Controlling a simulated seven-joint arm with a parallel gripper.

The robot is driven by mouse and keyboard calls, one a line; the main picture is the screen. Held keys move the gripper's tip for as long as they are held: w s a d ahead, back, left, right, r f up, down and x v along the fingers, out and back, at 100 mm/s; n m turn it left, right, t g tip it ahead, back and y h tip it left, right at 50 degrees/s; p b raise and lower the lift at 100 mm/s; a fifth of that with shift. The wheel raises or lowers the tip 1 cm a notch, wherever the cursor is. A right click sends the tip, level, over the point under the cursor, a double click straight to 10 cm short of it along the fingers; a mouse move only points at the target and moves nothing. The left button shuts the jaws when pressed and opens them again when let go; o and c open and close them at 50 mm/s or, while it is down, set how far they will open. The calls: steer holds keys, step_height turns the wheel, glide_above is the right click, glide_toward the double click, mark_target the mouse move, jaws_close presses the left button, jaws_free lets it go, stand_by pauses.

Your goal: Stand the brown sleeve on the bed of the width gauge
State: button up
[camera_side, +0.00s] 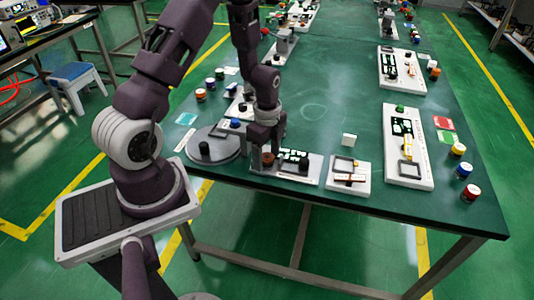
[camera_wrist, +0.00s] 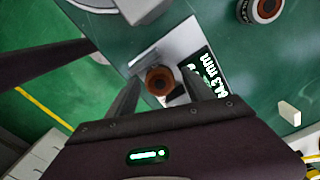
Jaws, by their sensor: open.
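The brown sleeve (camera_wrist: 158,80) stands upright on the white bed at one end of the width gauge (camera_wrist: 178,45), beside its dark display. In the side view the sleeve (camera_side: 268,158) shows low between the fingers on the gauge (camera_side: 312,167) near the table's front edge. My gripper (camera_wrist: 161,76) is open, with one finger on each side of the sleeve and a visible gap to it. In the side view my gripper (camera_side: 267,147) is lowered at the gauge's left end. The sleeve's foot is partly hidden.
A grey round turntable (camera_side: 212,150) with a black cylinder lies left of the gauge. A white unit with a square frame (camera_side: 349,175) and a small white block (camera_side: 349,140) are to the right. Several coloured jars line the table's right edge. The table's middle is clear.

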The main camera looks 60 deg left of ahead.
step_height(320, 180, up, 12)
step_height(320, 180, up, 9)
steer(key=n+t, duration=0.2)
steer(key=n, duration=0.2)
glide_above(267, 157)
steer(key=s+d, duration=0.2)
steer(key=d, duration=0.3)
steer(key=s+d+r+n+t, duration=0.1)
steer(key=s+d+r+n, duration=0.3)
steer(key=s, duration=0.3)
steer(key=s+d+r+n+t, duration=0.2)
steer(key=s+d+r+n, duration=0.3)
steer(key=s, duration=0.2)
steer(key=shift+d+r+n+t, duration=0.15)
steer(key=shift+d+n+t, duration=0.05)
steer(key=shift+n+t, duration=0.1)
